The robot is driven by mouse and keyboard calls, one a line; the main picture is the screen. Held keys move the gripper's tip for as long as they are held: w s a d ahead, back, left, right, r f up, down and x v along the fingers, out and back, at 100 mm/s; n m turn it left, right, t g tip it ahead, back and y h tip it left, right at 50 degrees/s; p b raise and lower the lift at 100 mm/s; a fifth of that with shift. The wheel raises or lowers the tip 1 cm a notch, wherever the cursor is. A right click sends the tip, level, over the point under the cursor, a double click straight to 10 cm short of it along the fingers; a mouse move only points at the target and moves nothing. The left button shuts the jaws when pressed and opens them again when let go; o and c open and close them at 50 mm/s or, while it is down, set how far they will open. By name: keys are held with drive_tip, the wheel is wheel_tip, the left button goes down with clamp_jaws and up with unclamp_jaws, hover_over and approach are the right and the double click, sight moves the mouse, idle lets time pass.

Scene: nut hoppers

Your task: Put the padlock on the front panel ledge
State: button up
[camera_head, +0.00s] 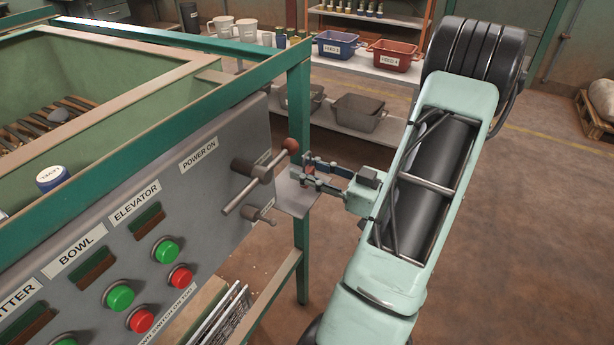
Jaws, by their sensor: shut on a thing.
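The front panel (225,160) is a grey sloped board with a POWER ON label, and a small grey ledge (298,201) sticks out at its right end. My gripper (306,169) reaches in from the right, just above the ledge. Its dark fingers are shut on a small reddish thing, taken as the padlock (311,169), which is mostly hidden between them. I cannot tell whether the padlock touches the ledge.
A green frame post (301,240) rises beside the ledge. Blue (337,45) and red (395,55) bins stand on a shelf behind.

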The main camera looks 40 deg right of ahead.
drive_tip(key=shift+f, duration=0.7)
drive_tip(key=shift+f, duration=0.1)
drive_tip(key=o, duration=1.2)
drive_tip(key=shift+r, duration=0.25)
drive_tip(key=v, duration=1.2)
drive_tip(key=shift+f, duration=0.2)
